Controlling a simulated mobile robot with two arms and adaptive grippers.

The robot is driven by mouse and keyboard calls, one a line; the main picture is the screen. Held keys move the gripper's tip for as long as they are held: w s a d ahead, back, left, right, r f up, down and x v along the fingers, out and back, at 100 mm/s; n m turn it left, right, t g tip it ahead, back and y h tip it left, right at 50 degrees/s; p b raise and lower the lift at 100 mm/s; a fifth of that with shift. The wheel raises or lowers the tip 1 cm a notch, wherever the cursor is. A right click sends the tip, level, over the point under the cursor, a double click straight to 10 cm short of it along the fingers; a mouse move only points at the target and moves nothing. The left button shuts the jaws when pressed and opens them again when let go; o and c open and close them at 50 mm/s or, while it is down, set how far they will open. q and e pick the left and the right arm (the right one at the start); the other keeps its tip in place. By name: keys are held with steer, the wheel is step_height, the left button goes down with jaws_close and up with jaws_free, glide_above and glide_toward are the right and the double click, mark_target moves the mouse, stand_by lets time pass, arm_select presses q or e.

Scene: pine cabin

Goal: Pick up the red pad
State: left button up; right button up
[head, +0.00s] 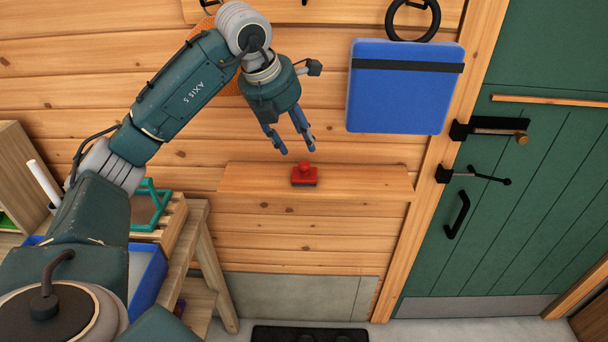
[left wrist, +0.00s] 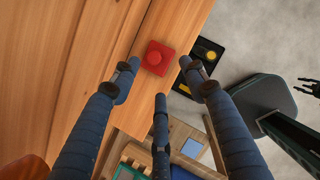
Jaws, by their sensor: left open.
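The red pad (head: 304,174) is a small red block with a round knob on top and a dark base. It sits on a narrow wooden shelf (head: 240,180) on the plank wall. In the left wrist view the red pad (left wrist: 157,58) lies just beyond the fingertips. My left gripper (head: 296,147) is open and empty, a little above and to the left of the pad, fingers pointing down toward it. It also shows in the left wrist view (left wrist: 160,82), with its fingers spread and apart from the pad.
A blue padded square (head: 402,88) with a black strap hangs on the wall to the right. A green door (head: 530,190) stands farther right. A wooden bench with a blue bin (head: 150,278) and a teal frame (head: 150,205) is at left. A black mat (head: 310,333) lies below.

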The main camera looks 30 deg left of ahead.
mark_target(305, 163)
arm_select(q)
steer(key=f, duration=0.1)
steer(key=w+f, duration=0.1)
steer(key=f, duration=0.1)
steer(key=w+a+f+p, duration=0.1)
steer(key=shift+f, duration=0.35)
steer(key=shift+w+f+p, duration=0.25)
steer(key=shift+f+p, duration=0.2)
steer(key=shift+f, duration=0.1)
steer(key=p+x, duration=0.1)
steer(key=x, duration=0.2)
steer(key=shift+w+f, duration=0.2)
steer(key=shift+f, duration=0.05)
steer(key=shift+w+a+f, duration=0.1)
steer(key=shift+w+f, duration=0.05)
steer(key=shift+f, duration=0.15)
jaws_close()
steer(key=shift+r, duration=0.15)
step_height(305, 163, up, 10)
steer(key=b, duration=0.2)
